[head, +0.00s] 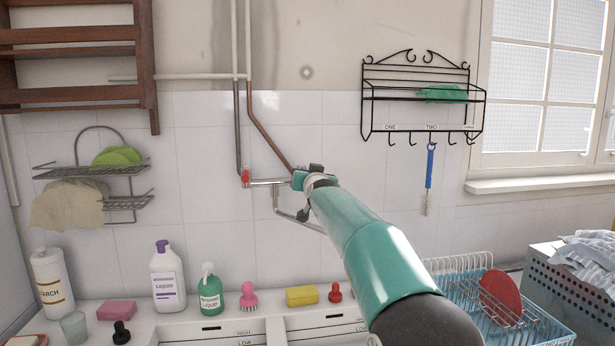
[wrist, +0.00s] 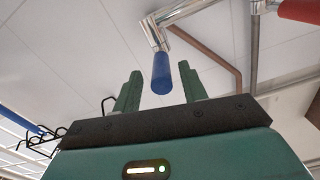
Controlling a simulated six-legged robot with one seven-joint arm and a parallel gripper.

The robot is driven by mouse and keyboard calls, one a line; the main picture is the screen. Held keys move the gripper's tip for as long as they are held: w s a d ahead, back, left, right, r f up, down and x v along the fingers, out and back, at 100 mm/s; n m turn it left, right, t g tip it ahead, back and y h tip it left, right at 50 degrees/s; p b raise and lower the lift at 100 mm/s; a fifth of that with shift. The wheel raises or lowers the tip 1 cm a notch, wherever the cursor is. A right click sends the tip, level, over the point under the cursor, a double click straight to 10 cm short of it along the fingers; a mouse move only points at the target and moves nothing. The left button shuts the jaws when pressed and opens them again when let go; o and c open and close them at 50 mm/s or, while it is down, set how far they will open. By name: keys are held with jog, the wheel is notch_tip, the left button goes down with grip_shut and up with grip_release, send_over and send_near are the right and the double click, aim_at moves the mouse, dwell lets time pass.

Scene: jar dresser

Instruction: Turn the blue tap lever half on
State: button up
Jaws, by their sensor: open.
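The blue tap lever (wrist: 161,74) shows in the wrist view, hanging from a chrome valve end. It lies between my gripper's two green fingers and a little beyond them, with a gap on each side. My gripper (wrist: 160,92) is open and holds nothing. In the head view my gripper (head: 304,182) is at the right end of the chrome wall tap (head: 268,182), and my arm hides most or all of the blue lever there. The red tap lever (head: 245,177) is at the left end of the tap. It also shows at the upper right of the wrist view (wrist: 300,10).
Pipes (head: 263,130) run up the tiled wall above the tap. A black wire rack (head: 423,97) with a hanging blue brush (head: 430,165) is to the right. Bottles, a pink brush (head: 249,298) and a yellow sponge (head: 301,295) stand on the ledge below.

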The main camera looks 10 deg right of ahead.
jog(key=shift+w+a, duration=0.15)
jog(key=shift+c, duration=0.2)
grip_shut()
